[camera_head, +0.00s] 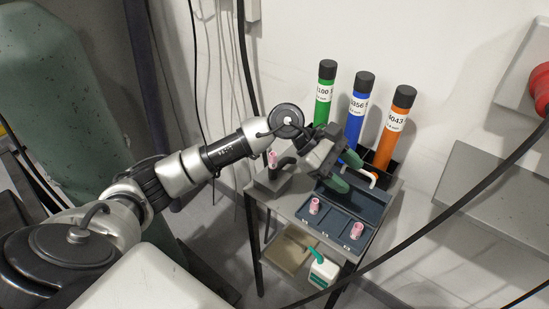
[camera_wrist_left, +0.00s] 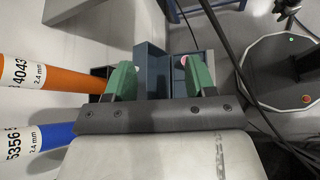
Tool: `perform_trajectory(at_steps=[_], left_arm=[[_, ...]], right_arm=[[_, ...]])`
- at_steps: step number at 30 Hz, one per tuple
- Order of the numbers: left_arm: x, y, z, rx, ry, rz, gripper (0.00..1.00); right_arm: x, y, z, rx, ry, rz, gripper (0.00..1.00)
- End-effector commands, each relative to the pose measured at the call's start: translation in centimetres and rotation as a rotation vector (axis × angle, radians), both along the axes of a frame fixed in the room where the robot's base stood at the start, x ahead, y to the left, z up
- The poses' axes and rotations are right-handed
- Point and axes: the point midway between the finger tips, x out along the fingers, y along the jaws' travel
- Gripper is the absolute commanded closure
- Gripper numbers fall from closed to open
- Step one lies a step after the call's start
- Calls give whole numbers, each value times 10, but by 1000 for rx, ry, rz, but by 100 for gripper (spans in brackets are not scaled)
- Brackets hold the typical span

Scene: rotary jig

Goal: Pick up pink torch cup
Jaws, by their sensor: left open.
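A pink torch cup (camera_head: 314,206) stands in the blue-grey compartment tray (camera_head: 334,222), and a second pink cup (camera_head: 356,231) stands in the tray's right part. A third pink piece (camera_head: 273,158) is on the dark holder at the table's left. My left gripper (camera_head: 345,172) is above the tray's back edge, its green fingers apart and nothing between them. In the left wrist view the left gripper (camera_wrist_left: 161,78) is open over the tray (camera_wrist_left: 151,62). A bit of pink cup (camera_wrist_left: 183,61) shows beside the right-hand finger, partly hidden by it. My right gripper does not show.
Green (camera_head: 325,95), blue (camera_head: 358,110) and orange (camera_head: 394,130) tubes stand upright behind the tray, close to my gripper. A dark holder (camera_head: 272,182) stands at the table's left. A white bottle (camera_head: 323,271) is on the lower shelf. Black cables cross the view.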

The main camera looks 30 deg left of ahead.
Motion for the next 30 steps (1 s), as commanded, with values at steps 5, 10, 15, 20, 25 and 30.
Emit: perform_trajectory(at_steps=[5,10,15,20,25,30], left_arm=[[20,105,-3,579,-90,-159,45],[20,182,16,906,-33,-230,45],[16,209,22,1014,15,-253,45],[15,209,-2,1018,19,-257,45],[16,208,-23,1017,17,-254,45],[17,204,-34,1014,16,-255,45]], right_arm=[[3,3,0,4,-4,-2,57],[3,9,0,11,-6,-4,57],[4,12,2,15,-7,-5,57],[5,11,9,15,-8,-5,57],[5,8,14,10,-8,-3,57],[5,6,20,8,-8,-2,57]])
